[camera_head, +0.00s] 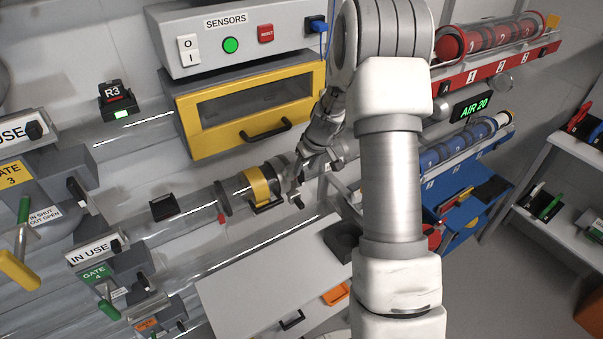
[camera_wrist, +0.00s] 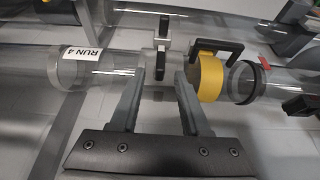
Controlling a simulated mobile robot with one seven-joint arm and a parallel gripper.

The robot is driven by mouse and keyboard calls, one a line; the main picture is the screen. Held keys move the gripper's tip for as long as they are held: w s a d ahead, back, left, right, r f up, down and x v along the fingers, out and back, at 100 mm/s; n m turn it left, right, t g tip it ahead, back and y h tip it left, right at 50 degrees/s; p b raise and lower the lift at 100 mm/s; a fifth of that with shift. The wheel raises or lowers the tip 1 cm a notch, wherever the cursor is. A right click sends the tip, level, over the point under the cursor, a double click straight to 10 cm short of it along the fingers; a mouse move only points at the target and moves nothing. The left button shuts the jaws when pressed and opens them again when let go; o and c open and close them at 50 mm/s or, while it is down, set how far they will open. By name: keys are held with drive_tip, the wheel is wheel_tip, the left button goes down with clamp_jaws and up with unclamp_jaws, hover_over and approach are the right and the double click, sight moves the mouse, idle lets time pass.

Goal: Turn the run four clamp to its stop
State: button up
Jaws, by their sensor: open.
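The run four tube (camera_wrist: 110,72) is clear and bears a "RUN 4" label (camera_wrist: 82,53) in the wrist view. A grey collar (camera_wrist: 155,58) sits on this line with a small upright lever (camera_wrist: 164,33), which looks like the clamp. A yellow ring (camera_wrist: 210,77) with a black handle is just right of it. My gripper (camera_wrist: 161,80) is open, its two fingers apart below the collar and lever. Whether they touch it I cannot tell. In the head view my gripper (camera_head: 297,192) is at the line beside the yellow ring (camera_head: 258,187), and my arm hides part of the clamp.
A yellow cabinet (camera_head: 250,105) with a black handle is above the line, under the sensors box (camera_head: 240,40). Gate 4 (camera_head: 97,275) with a green handle is lower left. A grey drawer unit (camera_head: 255,285) is below. Red and blue tube racks are right of my arm.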

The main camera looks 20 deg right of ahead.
sight(303, 172)
drive_tip(key=shift+x, duration=2.5)
drive_tip(key=shift+a, duration=0.1)
clamp_jaws()
